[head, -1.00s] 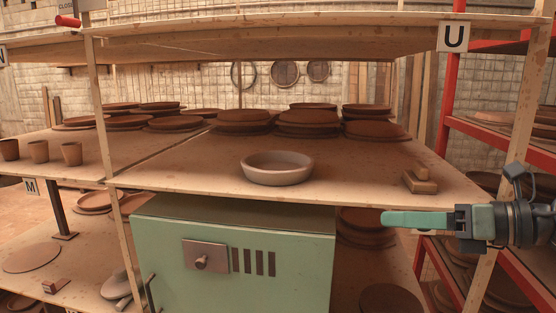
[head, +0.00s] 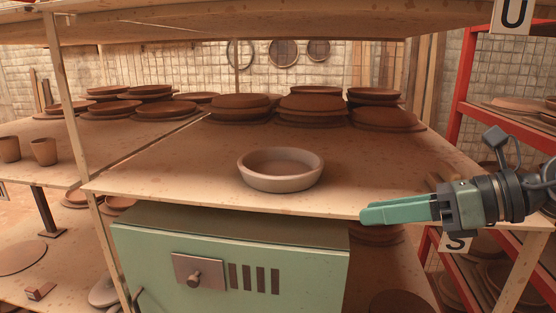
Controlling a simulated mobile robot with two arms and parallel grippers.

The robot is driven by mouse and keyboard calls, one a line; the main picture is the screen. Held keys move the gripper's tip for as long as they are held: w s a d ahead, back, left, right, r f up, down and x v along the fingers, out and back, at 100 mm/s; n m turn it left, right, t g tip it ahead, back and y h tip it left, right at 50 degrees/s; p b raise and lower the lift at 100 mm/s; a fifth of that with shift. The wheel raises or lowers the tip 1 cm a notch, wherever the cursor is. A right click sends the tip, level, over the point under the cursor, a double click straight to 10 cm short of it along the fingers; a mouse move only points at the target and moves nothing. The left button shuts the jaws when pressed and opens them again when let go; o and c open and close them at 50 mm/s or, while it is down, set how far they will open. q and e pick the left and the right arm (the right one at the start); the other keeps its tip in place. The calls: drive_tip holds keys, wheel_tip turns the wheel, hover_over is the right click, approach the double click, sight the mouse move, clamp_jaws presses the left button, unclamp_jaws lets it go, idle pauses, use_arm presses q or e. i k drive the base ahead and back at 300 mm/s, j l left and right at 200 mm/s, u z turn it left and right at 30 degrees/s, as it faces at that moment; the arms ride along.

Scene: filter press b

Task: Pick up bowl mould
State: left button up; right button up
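The bowl mould (head: 280,183) is a pale, shallow round bowl with a hollow top. It sits upright and alone near the front of the wooden shelf board (head: 190,170), in the middle of the head view. My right gripper (head: 365,212) comes in from the right with green fingers pointing left. It is in front of the board's front edge, below and to the right of the bowl, and apart from it. Its two fingers overlap in this view, so the gap between them is hidden. No object shows at its fingertips. My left gripper is not in view.
Stacked brown discs (head: 312,105) line the back of the board. A green cabinet (head: 150,255) stands below it. A wooden post (head: 68,110) is at left, a red rack (head: 462,90) at right. The board around the bowl is clear.

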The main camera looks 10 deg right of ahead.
sight(280, 169)
drive_tip(key=i+j, duration=0.1)
drive_tip(key=i, duration=1.05)
